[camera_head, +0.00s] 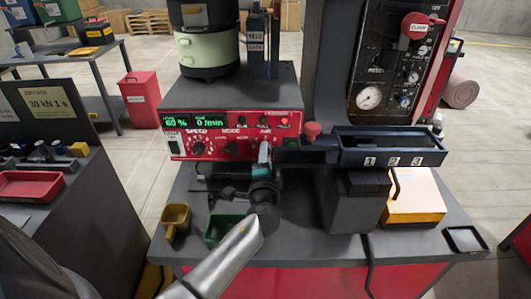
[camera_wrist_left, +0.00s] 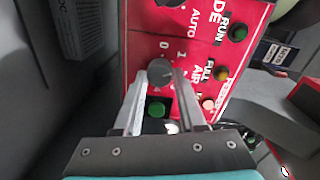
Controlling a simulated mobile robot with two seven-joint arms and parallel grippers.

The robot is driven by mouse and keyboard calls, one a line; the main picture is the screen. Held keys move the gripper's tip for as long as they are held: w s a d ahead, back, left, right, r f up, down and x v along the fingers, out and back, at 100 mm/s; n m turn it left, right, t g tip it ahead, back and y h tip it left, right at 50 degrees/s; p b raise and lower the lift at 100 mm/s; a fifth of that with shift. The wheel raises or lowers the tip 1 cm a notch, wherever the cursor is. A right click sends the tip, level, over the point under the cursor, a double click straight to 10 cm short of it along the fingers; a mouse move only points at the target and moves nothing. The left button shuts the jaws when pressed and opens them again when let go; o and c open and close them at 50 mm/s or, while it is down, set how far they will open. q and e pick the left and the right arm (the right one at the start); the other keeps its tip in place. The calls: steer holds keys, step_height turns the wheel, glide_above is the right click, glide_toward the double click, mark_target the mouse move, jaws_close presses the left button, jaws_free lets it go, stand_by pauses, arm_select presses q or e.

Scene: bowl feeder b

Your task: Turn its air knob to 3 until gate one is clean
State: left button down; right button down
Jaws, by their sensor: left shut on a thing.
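The air knob (camera_wrist_left: 160,72) is a dark round knob on the red control panel (camera_head: 215,131), with 0 and 1 legible beside it. My left gripper (camera_wrist_left: 160,80) is shut on it, one pale finger on each side; its pointer setting cannot be read. In the head view my left gripper (camera_head: 264,154) reaches up to the panel and covers the knob. The displays (camera_head: 193,122) read 60 % and 0 /min. The dark blue gate tray (camera_head: 390,147), marked 1, 2 and 3, is to the right; whether gate one is clean cannot be told. My right gripper is not in view.
A red-topped knob (camera_head: 312,130) stands close right of the gripper. A green button (camera_wrist_left: 157,108) lies between my fingers. A dark gauge panel (camera_head: 395,60) stands behind the tray.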

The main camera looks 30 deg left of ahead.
arm_select(q)
steer(key=shift+d+f+m+y+p, duration=0.1)
steer(key=shift+m+y+p, duration=0.3)
steer(key=shift+m+p, duration=4.2)
steer(key=m+b, duration=0.4)
steer(key=shift+m+g, duration=0.3)
steer(key=shift+m, duration=0.1)
steer(key=shift+c, duration=2.4)
jaws_free()
steer(key=v, duration=1.5)
